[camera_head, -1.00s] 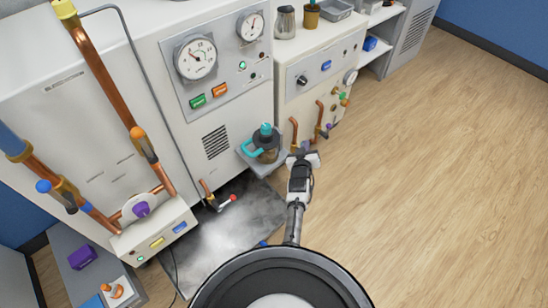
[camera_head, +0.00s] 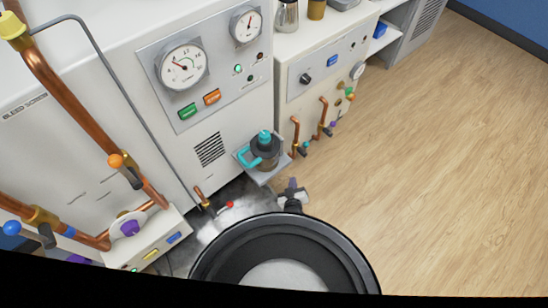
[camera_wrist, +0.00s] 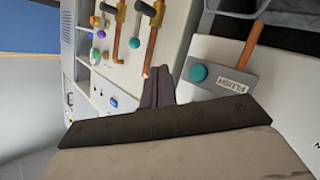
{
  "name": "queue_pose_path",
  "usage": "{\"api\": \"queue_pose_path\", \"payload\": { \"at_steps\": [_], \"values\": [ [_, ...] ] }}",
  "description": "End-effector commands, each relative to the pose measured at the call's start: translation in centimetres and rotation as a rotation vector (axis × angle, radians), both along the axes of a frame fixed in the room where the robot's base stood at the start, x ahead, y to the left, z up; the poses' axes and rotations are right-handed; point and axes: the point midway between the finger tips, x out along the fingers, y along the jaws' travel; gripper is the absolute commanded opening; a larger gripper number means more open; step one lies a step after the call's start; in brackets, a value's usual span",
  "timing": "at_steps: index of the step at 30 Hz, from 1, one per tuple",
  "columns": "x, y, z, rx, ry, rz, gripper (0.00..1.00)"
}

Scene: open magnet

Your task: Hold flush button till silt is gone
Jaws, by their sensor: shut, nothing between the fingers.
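The flush button is a round teal button (camera_wrist: 199,73) on a grey block labelled FLUSH (camera_wrist: 226,84) in the wrist view; I cannot make it out in the head view. My gripper's shut, empty fingers (camera_wrist: 160,86) show just left of the block, apart from the button in the picture; the gap in depth is unclear. In the head view my gripper (camera_head: 292,190) is in front of and below a small shelf. On that shelf stands a teal-handled canister (camera_head: 265,152) with a brownish lower part. I cannot tell whether silt is inside.
Copper pipes with valves (camera_head: 322,118) stick out of the right cabinet (camera_head: 310,95). The left cabinet has gauges (camera_head: 182,65) and green and orange buttons. A red-tipped valve lever (camera_head: 228,204) sits low on the left. Wooden floor (camera_head: 440,170) to the right is clear.

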Motion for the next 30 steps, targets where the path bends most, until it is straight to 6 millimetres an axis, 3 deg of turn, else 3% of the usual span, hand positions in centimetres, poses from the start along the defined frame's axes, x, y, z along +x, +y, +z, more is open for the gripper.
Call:
{"api": "queue_pose_path", "payload": {
  "at_steps": [11, 23, 30],
  "values": [
    [0.7, 0.5, -0.1, 0.000, -0.002, -0.001, 0.00],
    [4.5, 4.5, -0.2, 0.001, 0.000, 0.003, 0.00],
    [6.0, 5.9, -0.2, 0.001, -0.002, -0.002, 0.00]
  ]
}}
